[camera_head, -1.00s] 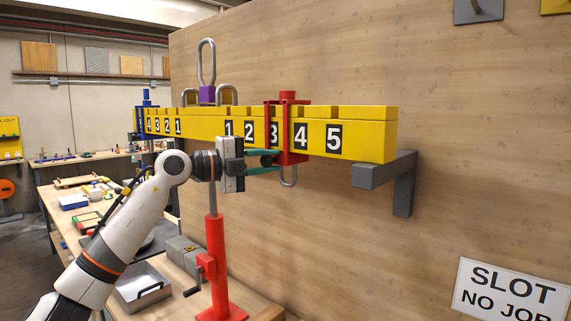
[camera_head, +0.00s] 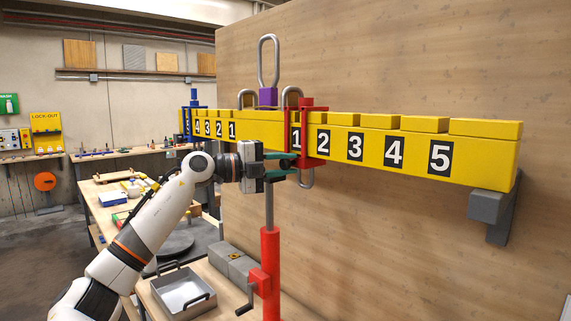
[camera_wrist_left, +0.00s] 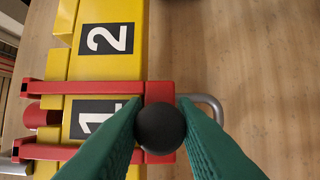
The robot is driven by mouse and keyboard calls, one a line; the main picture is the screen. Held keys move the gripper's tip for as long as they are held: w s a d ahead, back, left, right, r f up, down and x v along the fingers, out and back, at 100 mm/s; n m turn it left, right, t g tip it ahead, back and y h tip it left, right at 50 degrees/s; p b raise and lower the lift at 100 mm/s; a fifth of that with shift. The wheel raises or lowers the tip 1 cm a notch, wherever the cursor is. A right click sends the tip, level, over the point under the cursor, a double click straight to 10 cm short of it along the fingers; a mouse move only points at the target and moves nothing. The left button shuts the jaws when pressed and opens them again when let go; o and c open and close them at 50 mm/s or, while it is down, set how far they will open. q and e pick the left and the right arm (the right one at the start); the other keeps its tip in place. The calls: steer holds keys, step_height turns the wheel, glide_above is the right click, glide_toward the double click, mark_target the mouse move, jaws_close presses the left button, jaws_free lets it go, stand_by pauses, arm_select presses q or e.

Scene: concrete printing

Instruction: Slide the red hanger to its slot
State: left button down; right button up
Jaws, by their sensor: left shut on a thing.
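The red hanger (camera_head: 314,142) is a frame around the yellow spreader beam (camera_head: 480,155), with a grey hook below. It stands at the right-hand number 1, partly covering that label, left of number 2. In the left wrist view the red hanger (camera_wrist_left: 85,88) spans the beam at number 1, and number 2 is clear beyond it. My left gripper (camera_head: 292,166) is at the hanger's front, with its green fingers shut on the black knob (camera_wrist_left: 160,128). My right gripper is not in view.
A blue hanger (camera_head: 194,122) sits on the beam's left part. A purple block (camera_head: 268,97) with a tall loop stands on top. A red jack stand (camera_head: 270,270) rises below. A grey bracket (camera_head: 490,212) is under the right end. The beam's right part is clear.

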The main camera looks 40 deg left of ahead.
arm_select(q)
steer(key=shift+a+r, duration=0.1)
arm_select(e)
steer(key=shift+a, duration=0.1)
arm_select(q)
steer(key=c, duration=1.4)
jaws_free()
steer(key=shift+c, duration=0.2)
steer(key=shift+o, duration=1)
steer(key=shift+a, duration=0.2)
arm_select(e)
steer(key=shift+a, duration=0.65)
